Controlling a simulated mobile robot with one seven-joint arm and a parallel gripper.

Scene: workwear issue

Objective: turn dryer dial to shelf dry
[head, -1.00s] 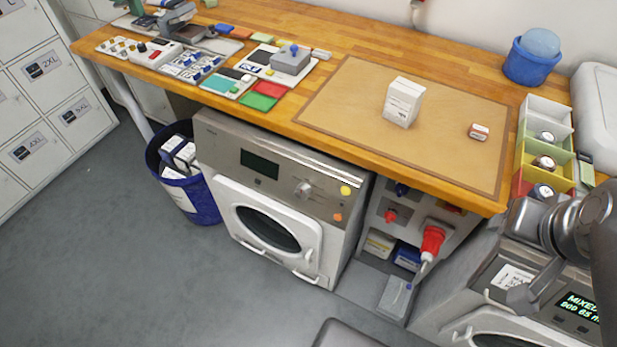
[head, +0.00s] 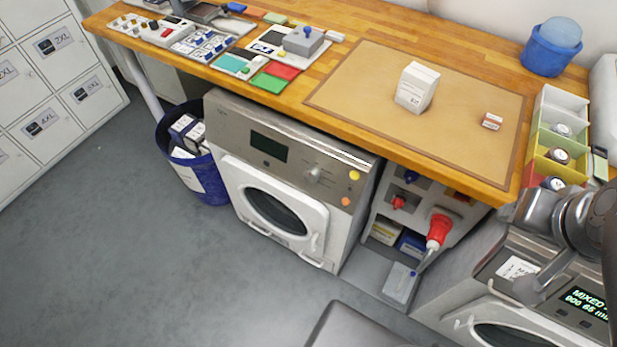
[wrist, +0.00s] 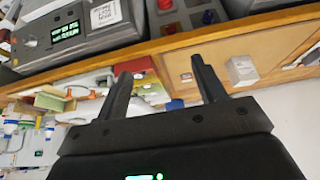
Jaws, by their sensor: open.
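A silver-and-white front-loading machine (head: 285,185) stands under the bench and appears to be the dryer. Its dial (head: 314,175) is a round silver knob on the upper panel, between a dark display (head: 268,147) and a yellow and an orange button. The dial's setting is too small to read. The machine's door is closed. My gripper (wrist: 162,72) shows in the wrist view with its two black fingers wide apart and nothing between them. It is apart from the dial, which I cannot make out in the wrist view.
A second machine (head: 535,285) with a lit display stands at right, near my arm. A panel with a red plug (head: 438,232) lies between the machines. A blue bin (head: 195,165) stands left of the dryer. The wooden bench (head: 470,55) overhangs them. Grey floor in front is clear.

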